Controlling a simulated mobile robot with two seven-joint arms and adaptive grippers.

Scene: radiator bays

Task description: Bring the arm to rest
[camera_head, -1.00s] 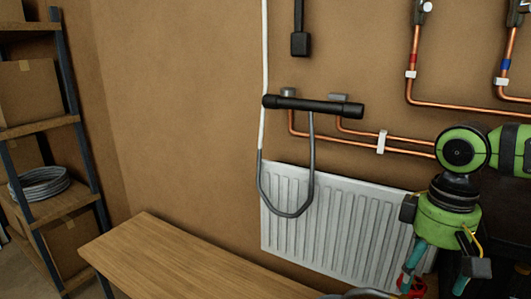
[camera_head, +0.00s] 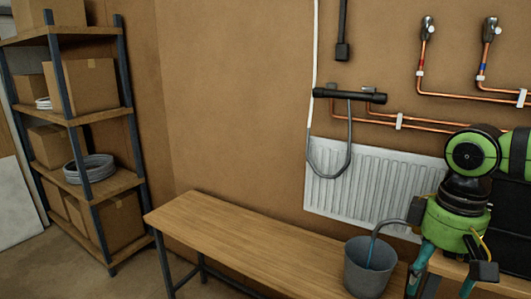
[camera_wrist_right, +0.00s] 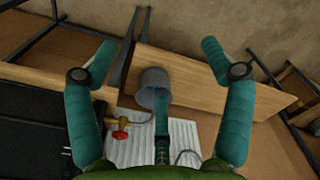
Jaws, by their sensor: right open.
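My right arm, green and black, comes in from the right edge of the head view. Its gripper (camera_head: 440,285) points down at the lower right, with its teal fingers cut off by the bottom edge. In the right wrist view the gripper (camera_wrist_right: 158,62) has its two teal fingers spread wide, with nothing held between them. A grey bucket (camera_head: 362,273) stands on the wooden bench (camera_head: 240,240), left of the gripper. The bucket also shows in the wrist view (camera_wrist_right: 154,78), seen between and beyond the fingers. My left gripper is not in view.
A white radiator (camera_head: 360,185) hangs on the wall behind the bench, with copper pipes (camera_head: 450,95) and a black bar valve (camera_head: 350,96) above. A shelf rack (camera_head: 120,185) with boxes and a coiled hose (camera_head: 90,168) stands at left. A red-handled valve (camera_wrist_right: 120,135) shows in the wrist view.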

